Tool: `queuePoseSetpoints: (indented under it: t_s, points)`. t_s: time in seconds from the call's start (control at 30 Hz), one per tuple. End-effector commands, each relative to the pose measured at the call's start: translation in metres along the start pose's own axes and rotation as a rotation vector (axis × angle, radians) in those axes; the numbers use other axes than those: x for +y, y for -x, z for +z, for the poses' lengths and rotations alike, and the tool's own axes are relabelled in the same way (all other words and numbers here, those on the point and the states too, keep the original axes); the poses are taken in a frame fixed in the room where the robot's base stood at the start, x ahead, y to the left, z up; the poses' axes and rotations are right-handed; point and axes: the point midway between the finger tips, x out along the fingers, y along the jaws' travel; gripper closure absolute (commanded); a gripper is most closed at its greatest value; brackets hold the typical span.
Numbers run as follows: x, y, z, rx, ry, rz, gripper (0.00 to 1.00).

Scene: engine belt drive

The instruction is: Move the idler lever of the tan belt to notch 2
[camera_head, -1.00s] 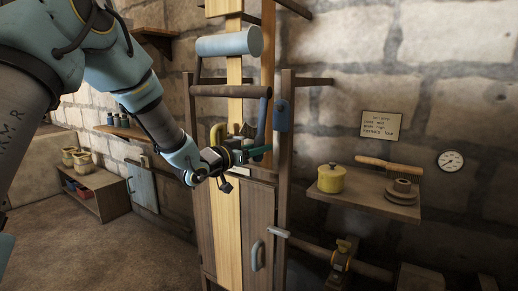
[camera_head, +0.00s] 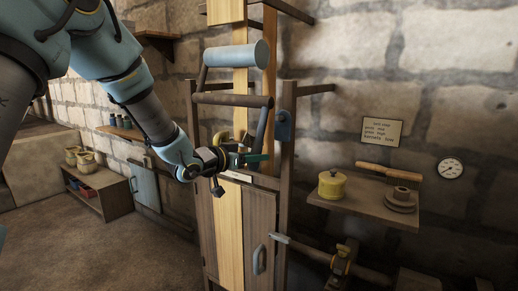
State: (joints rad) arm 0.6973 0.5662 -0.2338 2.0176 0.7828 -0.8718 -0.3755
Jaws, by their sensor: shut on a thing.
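The tan belt (camera_head: 228,225) runs vertically through a wooden frame. A pale blue roller (camera_head: 232,55) lies across it on a dark lever frame with a brown crossbar (camera_head: 228,99). A dark lever arm (camera_head: 261,126) slopes down from the crossbar's right end to my gripper (camera_head: 258,158). My gripper is shut at the lever's lower end, just right of the belt, and appears to hold it. The fingers and wrist hide most of the grip. A yellow curved part (camera_head: 219,138) shows partly behind my wrist. The notches cannot be made out; a small pale plate (camera_head: 238,176) is below my gripper.
A cabinet door with a grey handle (camera_head: 258,260) is below. A blue block (camera_head: 284,125) is on the right post (camera_head: 286,180). To the right, a wall shelf (camera_head: 350,205) holds a yellow pot (camera_head: 332,183). A low shelf unit (camera_head: 100,195) stands left, with open floor before it.

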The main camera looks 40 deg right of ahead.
Motion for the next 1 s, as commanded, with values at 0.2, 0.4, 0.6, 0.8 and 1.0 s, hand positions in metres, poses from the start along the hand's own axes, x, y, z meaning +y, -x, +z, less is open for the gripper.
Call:
queuePoseSetpoints:
  t_s: [0.2,0.4,0.6,0.8,1.0]
  points:
    - [0.0011,0.0046,-0.0013,-0.026,0.005,-0.001,1.00]
    - [0.0010,0.0043,-0.0010,-0.025,0.005,-0.001,1.00]
    - [0.0010,0.0043,-0.0010,-0.025,0.004,-0.001,0.39]
    - [0.0009,0.0042,-0.0010,-0.025,0.004,-0.001,0.31]
    - [0.0003,0.0085,-0.0009,-0.024,0.004,-0.002,0.31]
